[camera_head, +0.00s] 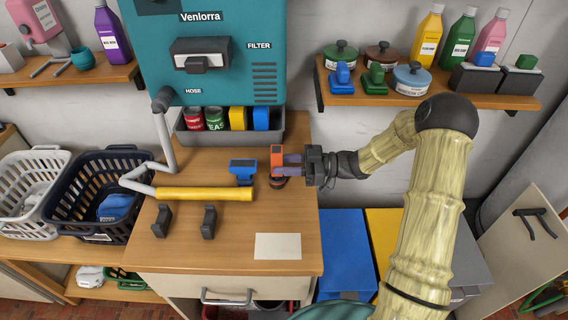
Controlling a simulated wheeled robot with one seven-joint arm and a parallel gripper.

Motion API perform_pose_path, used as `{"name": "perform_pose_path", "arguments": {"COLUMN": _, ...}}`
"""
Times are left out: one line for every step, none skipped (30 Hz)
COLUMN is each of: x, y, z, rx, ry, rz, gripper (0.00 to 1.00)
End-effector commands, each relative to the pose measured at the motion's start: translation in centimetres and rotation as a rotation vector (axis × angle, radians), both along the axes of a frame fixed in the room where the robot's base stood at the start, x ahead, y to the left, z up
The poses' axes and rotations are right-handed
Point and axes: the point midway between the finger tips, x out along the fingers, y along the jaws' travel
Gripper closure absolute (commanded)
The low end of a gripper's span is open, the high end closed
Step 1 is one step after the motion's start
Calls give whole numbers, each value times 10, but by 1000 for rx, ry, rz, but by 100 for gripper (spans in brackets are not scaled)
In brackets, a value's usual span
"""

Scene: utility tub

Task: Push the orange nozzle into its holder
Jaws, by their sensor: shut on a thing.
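The orange nozzle (277,155) is upright above the wooden worktop, right of the blue nozzle (243,168). My gripper (287,165) reaches in from the right, with its purple fingers shut on the orange nozzle. A dark round part shows at the bottom of the orange nozzle; I cannot tell whether it belongs to the nozzle or to something under it. I cannot make out for sure which thing is the nozzle's holder.
A grey bin (190,136) with cans is behind, under the teal machine (215,75). A blank card (278,246) lies near the front.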

Motion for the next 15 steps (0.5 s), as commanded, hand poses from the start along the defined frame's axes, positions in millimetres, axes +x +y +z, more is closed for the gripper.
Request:
{"name": "perform_pose_path", "arguments": {"x": 0, "y": 0, "z": -1, "rx": 0, "ry": 0, "rz": 0, "gripper": 91}}
{"name": "perform_pose_path", "arguments": {"x": 0, "y": 0, "z": -2, "rx": 0, "ry": 0, "rz": 0, "gripper": 91}}
{"name": "perform_pose_path", "arguments": {"x": 0, "y": 0, "z": -3, "rx": 0, "ry": 0, "rz": 0, "gripper": 91}}
{"name": "perform_pose_path", "arguments": {"x": 0, "y": 0, "z": -3, "rx": 0, "ry": 0, "rz": 0, "gripper": 91}}
{"name": "perform_pose_path", "arguments": {"x": 0, "y": 0, "z": -3, "rx": 0, "ry": 0, "rz": 0, "gripper": 91}}
{"name": "perform_pose_path", "arguments": {"x": 0, "y": 0, "z": -4, "rx": 0, "ry": 0, "rz": 0, "gripper": 91}}
{"name": "perform_pose_path", "arguments": {"x": 0, "y": 0, "z": -4, "rx": 0, "ry": 0, "rz": 0, "gripper": 91}}
{"name": "perform_pose_path", "arguments": {"x": 0, "y": 0, "z": -5, "rx": 0, "ry": 0, "rz": -1, "gripper": 91}}
{"name": "perform_pose_path", "arguments": {"x": 0, "y": -1, "z": -6, "rx": 0, "ry": 0, "rz": -1, "gripper": 91}}
{"name": "perform_pose_path", "arguments": {"x": 0, "y": -1, "z": -6, "rx": 0, "ry": 0, "rz": -2, "gripper": 91}}
{"name": "perform_pose_path", "arguments": {"x": 0, "y": -1, "z": -7, "rx": 0, "ry": 0, "rz": -2, "gripper": 91}}
{"name": "perform_pose_path", "arguments": {"x": 0, "y": -1, "z": -7, "rx": 0, "ry": 0, "rz": -3, "gripper": 91}}
{"name": "perform_pose_path", "arguments": {"x": 0, "y": -2, "z": -8, "rx": 0, "ry": 0, "rz": -3, "gripper": 91}}
{"name": "perform_pose_path", "arguments": {"x": 0, "y": -2, "z": -8, "rx": 0, "ry": 0, "rz": -3, "gripper": 91}}
{"name": "perform_pose_path", "arguments": {"x": 0, "y": -2, "z": -9, "rx": 0, "ry": 0, "rz": -3, "gripper": 91}}
